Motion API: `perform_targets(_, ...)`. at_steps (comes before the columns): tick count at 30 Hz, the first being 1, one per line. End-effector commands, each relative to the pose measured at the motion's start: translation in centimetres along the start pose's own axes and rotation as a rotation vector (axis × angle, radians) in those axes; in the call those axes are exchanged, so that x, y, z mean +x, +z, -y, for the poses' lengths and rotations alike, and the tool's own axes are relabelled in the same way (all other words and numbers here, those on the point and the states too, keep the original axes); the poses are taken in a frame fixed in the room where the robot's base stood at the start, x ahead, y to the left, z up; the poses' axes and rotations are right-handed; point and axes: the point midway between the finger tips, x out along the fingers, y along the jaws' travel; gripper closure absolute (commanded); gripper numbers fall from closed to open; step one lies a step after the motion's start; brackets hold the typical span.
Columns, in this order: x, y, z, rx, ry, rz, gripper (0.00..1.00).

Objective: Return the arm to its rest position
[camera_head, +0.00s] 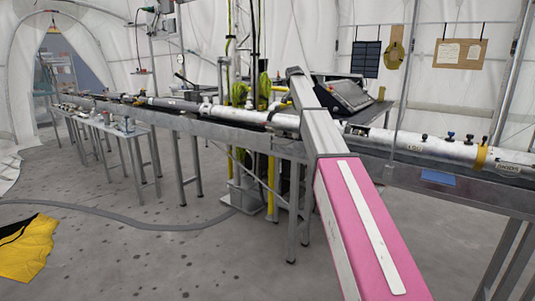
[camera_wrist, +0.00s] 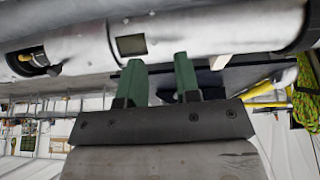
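In the wrist view my gripper (camera_wrist: 158,72) shows two green fingers with a clear gap between them, and nothing is held there. A long pale tube (camera_wrist: 210,38) with a dark square label runs just beyond the fingertips. I cannot tell whether they touch it. In the head view my pink and grey arm (camera_head: 325,130) reaches up from the lower right across the bench and the tube. My gripper cannot be made out in that view.
A long metal bench (camera_head: 225,128) carries the tube line (camera_head: 440,148). A tilted dark screen (camera_head: 350,95) stands right behind my arm. Side tables (camera_head: 128,130) stand at left. A grey hose (camera_head: 150,224) and a yellow cloth (camera_head: 28,248) lie on the otherwise open floor.

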Motion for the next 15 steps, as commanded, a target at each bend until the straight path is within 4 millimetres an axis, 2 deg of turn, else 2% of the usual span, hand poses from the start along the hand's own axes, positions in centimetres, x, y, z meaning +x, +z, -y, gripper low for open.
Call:
perform_targets(8, 4.3, 3.9, -1.7, -0.048, -0.003, 0.025, 0.70)
perform_targets(14, 8.8, 8.3, -3.7, -0.101, -0.005, 0.053, 0.70)
perform_targets(15, 10.0, 9.5, -4.2, -0.114, -0.006, 0.061, 0.70)
